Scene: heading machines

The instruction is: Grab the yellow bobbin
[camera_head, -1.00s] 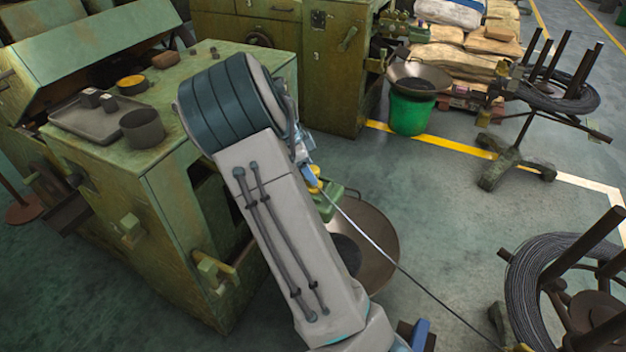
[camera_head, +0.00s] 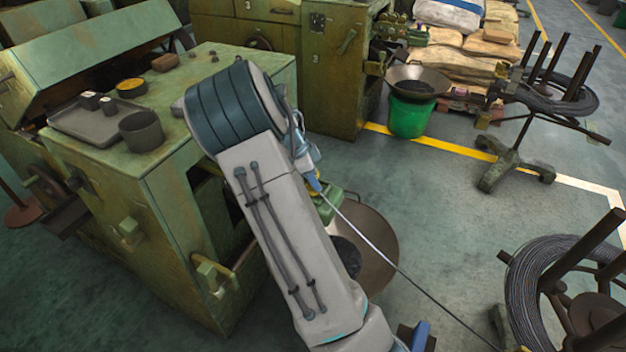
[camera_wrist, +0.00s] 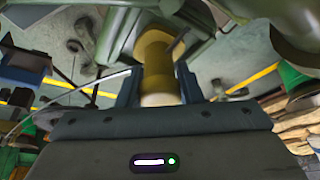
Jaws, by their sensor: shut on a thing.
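The yellow bobbin (camera_wrist: 155,62) stands between the two dark fingers of my gripper (camera_wrist: 158,82) in the wrist view. The fingers are shut on it, one at each side, and its pale near end faces the palm. Its far end is close to green machine parts, and I cannot tell whether it touches them. In the head view my gripper (camera_head: 311,178) is partly hidden behind my arm, beside the green machine part, and the bobbin cannot be made out.
A green machine (camera_head: 185,190) stands left of my arm, with a tray (camera_head: 75,128) and a dark pot (camera_head: 141,131) on top. A wide pan (camera_head: 378,245) lies below my gripper. A thin wire (camera_head: 405,270) runs to the lower right. Open floor (camera_head: 440,190) lies to the right.

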